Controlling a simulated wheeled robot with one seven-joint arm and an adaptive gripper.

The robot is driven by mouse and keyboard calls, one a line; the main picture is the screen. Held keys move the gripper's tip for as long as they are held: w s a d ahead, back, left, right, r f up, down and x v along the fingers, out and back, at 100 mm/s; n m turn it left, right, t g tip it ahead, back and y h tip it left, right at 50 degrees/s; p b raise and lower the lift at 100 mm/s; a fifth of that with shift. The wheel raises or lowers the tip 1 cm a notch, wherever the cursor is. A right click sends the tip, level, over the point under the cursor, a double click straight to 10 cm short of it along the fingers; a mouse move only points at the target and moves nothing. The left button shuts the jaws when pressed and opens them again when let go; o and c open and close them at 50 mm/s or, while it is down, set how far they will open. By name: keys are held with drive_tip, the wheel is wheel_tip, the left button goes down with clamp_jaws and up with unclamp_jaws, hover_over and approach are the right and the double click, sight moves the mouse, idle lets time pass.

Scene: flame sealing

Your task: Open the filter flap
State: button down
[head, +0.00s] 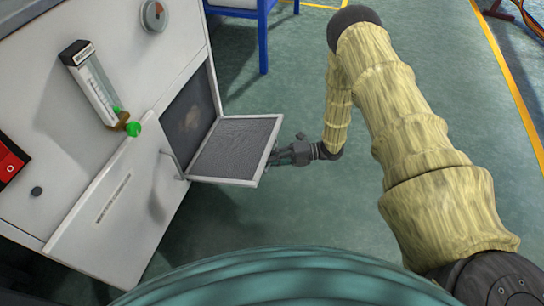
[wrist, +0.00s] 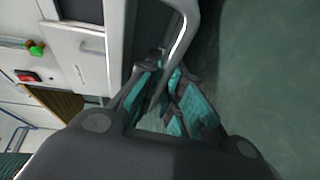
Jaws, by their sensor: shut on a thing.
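The filter flap (head: 235,150) is a grey mesh panel in a pale metal frame. In the head view it stands swung out from the white cabinet, with the dark opening (head: 186,108) uncovered behind it. My gripper (head: 278,155) is at the flap's outer right edge. In the wrist view a curved metal handle (wrist: 181,42) runs down between the teal-padded fingers of my gripper (wrist: 164,85). The fingers are shut on this handle. Their exact contact is partly hidden in both views.
The white cabinet (head: 110,210) carries a flow meter with a green knob (head: 133,128), a red switch (head: 10,160) and a round gauge (head: 153,16). A blue-legged bench (head: 263,40) stands behind.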

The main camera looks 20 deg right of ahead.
drive_tip(key=shift+r, duration=0.2)
drive_tip(key=c, duration=1.8)
unclamp_jaws()
drive_tip(key=shift+c, duration=0.2)
drive_tip(key=v, duration=1.2)
